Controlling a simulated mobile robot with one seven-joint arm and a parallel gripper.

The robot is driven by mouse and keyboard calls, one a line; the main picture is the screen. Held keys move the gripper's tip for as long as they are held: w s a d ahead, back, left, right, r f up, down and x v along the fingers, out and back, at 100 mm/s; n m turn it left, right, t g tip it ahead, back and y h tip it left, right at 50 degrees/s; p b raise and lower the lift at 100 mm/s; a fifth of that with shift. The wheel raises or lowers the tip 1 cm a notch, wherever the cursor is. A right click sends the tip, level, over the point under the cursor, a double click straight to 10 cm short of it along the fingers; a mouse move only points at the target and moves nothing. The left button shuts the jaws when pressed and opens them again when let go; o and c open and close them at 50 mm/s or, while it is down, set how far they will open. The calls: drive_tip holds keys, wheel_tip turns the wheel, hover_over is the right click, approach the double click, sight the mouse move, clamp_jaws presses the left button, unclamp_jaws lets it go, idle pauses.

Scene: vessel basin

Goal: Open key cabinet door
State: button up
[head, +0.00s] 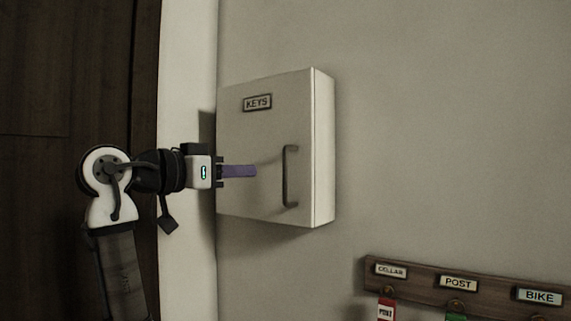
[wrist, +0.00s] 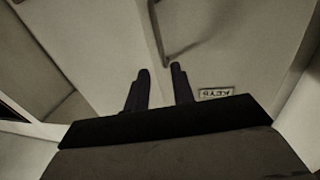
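The white key cabinet (head: 325,150) hangs on the wall, and its door (head: 240,130) looks shut. The door bears a KEYS plate (head: 257,102) and a dark, upright bar handle (head: 285,175) near its right edge. In the wrist view the handle (wrist: 165,45) lies just beyond the fingertips, and the KEYS plate (wrist: 215,93) is at their right. My gripper (head: 255,171) points right, in front of the door and left of the handle. In the wrist view its two fingers (wrist: 160,72) are apart with nothing between them. The exact gap to the door cannot be told.
A wooden key rack (head: 480,284) with CELLAR, POST and BIKE labels is on the wall at the lower right. A red tag (head: 386,309) and a green tag (head: 456,316) hang there. A dark wooden panel (head: 65,70) stands at the left. The wall right of the cabinet is bare.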

drive_tip(key=p, duration=0.4)
hover_over(285, 203)
drive_tip(key=shift+w, duration=0.3)
clamp_jaws()
